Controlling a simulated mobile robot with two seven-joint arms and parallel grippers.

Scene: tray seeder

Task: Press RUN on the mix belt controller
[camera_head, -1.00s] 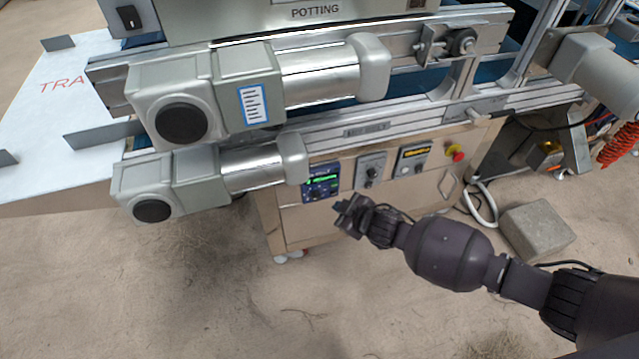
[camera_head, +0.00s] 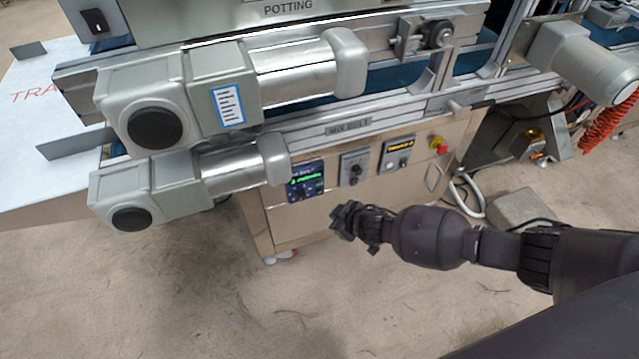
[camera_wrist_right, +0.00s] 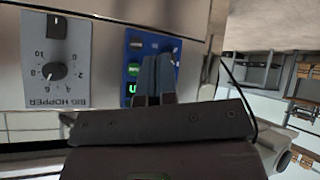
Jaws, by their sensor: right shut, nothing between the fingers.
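The controller (camera_head: 307,181) is a small dark blue panel with a lit green display, on the front of the cabinet under the rail labelled MIX BELT (camera_head: 347,128). In the right wrist view the blue panel (camera_wrist_right: 133,45) appears upside down, with green-lit parts. My right gripper (camera_head: 345,218) is shut and empty, below and to the right of the controller in the head view. In the wrist view its fingers (camera_wrist_right: 158,62) stand in front of the blue panel and hide part of it. I cannot make out the RUN button. My left gripper is not in view.
A grey BIG HOPPER dial panel (camera_wrist_right: 57,65) is beside the blue panel. Another panel (camera_head: 396,152) and a red emergency button (camera_head: 438,144) sit farther right. Two grey motors (camera_head: 185,100) overhang the cabinet at left. A concrete block (camera_head: 520,209) stands on the floor.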

